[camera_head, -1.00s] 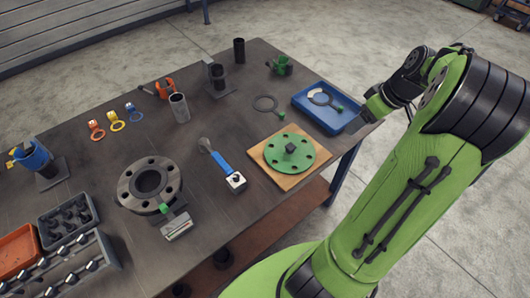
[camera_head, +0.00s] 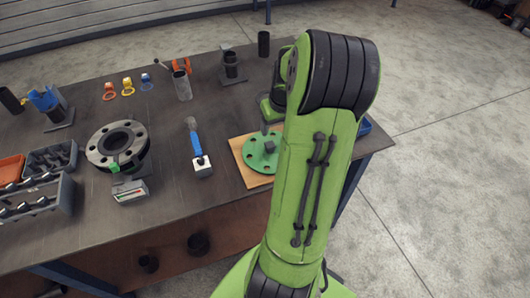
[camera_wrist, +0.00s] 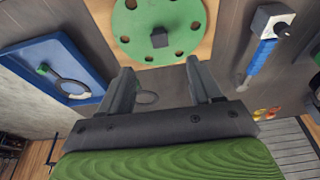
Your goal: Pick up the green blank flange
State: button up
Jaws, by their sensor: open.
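The green blank flange (camera_head: 258,152) is a flat green disc with bolt holes and a dark square knob at its centre. It lies on a wooden board (camera_head: 238,161) near the table's front right. My arm hides its right part in the head view. In the wrist view the flange (camera_wrist: 184,40) is at the top, its knob beyond my fingertips. My gripper (camera_wrist: 160,78) is open and empty, its two grey fingers apart and short of the knob in that picture. In the head view my arm mostly hides the gripper.
A blue tray (camera_wrist: 48,62) with a ring tool lies to one side of the board. A blue-handled tool (camera_head: 196,143) lies to the left. A dark pipe flange (camera_head: 119,145) stands farther left. Upright dark cylinders stand toward the back.

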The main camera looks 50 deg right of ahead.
jog(key=b, duration=0.1)
send_near(270, 145)
jog(key=x, duration=0.4)
jog(key=shift+s+a+f, duration=0.1)
jog(key=shift+f, duration=0.35)
jog(key=x, duration=0.2)
jog(key=b+x, duration=0.1)
jog(key=x, duration=0.2)
jog(key=shift+d+r, duration=0.1)
jog(key=shift+d, duration=0.1)
jog(key=shift+r, duration=0.1)
jog(key=shift+c, duration=1)
grip_shut()
